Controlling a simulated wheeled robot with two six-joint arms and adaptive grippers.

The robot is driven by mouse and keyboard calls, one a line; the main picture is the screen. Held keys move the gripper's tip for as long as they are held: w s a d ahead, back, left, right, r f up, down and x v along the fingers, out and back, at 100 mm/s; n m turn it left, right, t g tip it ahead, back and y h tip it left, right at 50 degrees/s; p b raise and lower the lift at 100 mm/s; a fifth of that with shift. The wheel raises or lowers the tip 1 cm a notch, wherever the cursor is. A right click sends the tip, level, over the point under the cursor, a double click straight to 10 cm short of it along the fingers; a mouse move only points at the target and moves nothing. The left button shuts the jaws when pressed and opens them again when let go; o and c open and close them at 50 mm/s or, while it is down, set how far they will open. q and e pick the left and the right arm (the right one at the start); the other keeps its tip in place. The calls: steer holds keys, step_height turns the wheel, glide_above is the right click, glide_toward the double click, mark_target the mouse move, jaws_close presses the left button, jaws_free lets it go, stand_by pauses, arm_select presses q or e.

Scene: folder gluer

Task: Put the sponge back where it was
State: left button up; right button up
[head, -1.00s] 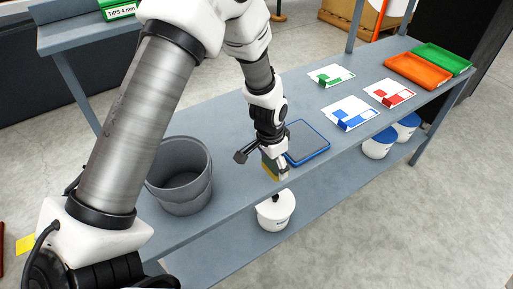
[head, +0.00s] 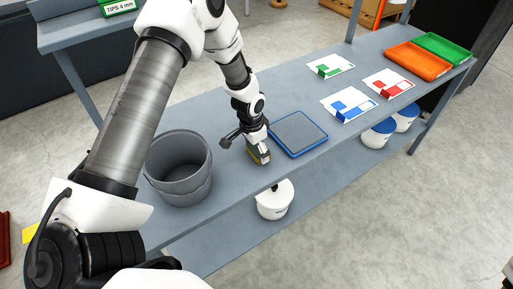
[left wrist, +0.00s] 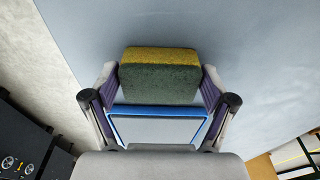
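My left gripper (head: 261,157) is low over the grey bench, beside the left edge of the blue-rimmed grey pad. In the left wrist view the sponge (left wrist: 160,72), yellow on one layer and dark green on the other, sits between the fingertips (left wrist: 160,88). The blue-rimmed pad (head: 298,134) lies flat on the bench and also shows in the left wrist view (left wrist: 160,130). I cannot tell whether the sponge touches the bench. My right gripper is out of view.
A grey bucket (head: 178,168) stands left of the gripper. Cards with green (head: 330,66), blue (head: 349,104) and red (head: 388,83) patches lie to the right, before orange (head: 418,60) and green (head: 444,48) trays. A white pot (head: 274,199) stands on the lower shelf.

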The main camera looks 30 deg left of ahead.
mark_target(253, 150)
arm_select(q)
steer(key=shift+w, duration=0.1)
steer(key=shift+r, duration=0.35)
step_height(253, 150, up, 12)
steer(key=s+b, duration=0.1)
steer(key=shift+s+a+f, duration=0.2)
steer(key=shift+a, duration=0.1)
